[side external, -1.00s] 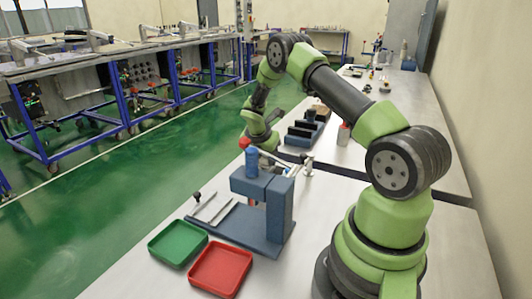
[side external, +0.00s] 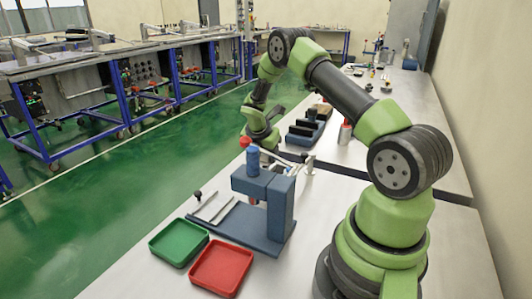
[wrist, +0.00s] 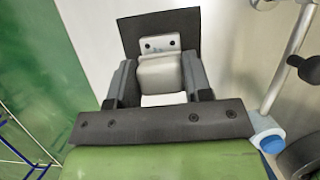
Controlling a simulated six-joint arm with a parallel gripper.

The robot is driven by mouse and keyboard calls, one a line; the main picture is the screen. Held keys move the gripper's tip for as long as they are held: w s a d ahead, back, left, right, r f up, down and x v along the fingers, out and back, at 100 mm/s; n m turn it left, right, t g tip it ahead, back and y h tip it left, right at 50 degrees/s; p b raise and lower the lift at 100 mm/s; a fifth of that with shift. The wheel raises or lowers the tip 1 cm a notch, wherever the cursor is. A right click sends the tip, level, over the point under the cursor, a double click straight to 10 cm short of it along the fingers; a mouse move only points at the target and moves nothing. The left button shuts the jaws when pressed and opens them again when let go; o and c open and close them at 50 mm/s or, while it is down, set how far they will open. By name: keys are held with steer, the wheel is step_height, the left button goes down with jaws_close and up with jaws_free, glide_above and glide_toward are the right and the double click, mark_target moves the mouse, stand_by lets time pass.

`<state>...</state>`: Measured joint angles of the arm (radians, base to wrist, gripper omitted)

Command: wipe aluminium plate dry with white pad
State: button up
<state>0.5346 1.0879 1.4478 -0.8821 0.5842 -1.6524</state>
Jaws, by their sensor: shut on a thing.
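My gripper (wrist: 160,82) is shut on an off-white rounded block, which I take for the white pad (wrist: 160,74). A small light plate with two dark holes, apparently the aluminium plate (wrist: 160,43), lies just beyond the pad on a dark square mat (wrist: 188,28). The pad covers the plate's near part; I cannot tell whether they touch. In the side external view the gripper is hidden behind my wrist and the blue press, and the pad and plate cannot be made out.
A blue lever press (side external: 277,205) stands nearest, with a green tray (side external: 178,243) and a red tray (side external: 221,268) before it. A rack with black blocks (side external: 302,130) and a red-topped bottle (side external: 345,131) stand farther back. A metal rod (wrist: 291,55) rises at right in the wrist view.

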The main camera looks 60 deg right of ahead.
steer(key=shift+a, duration=0.75)
steer(key=shift+d, duration=1.35)
steer(key=shift+a, duration=1.4)
steer(key=shift+d, duration=1.35)
steer(key=shift+d+r, duration=0.15)
steer(key=shift+r, duration=3.15)
steer(key=shift+f, duration=0.2)
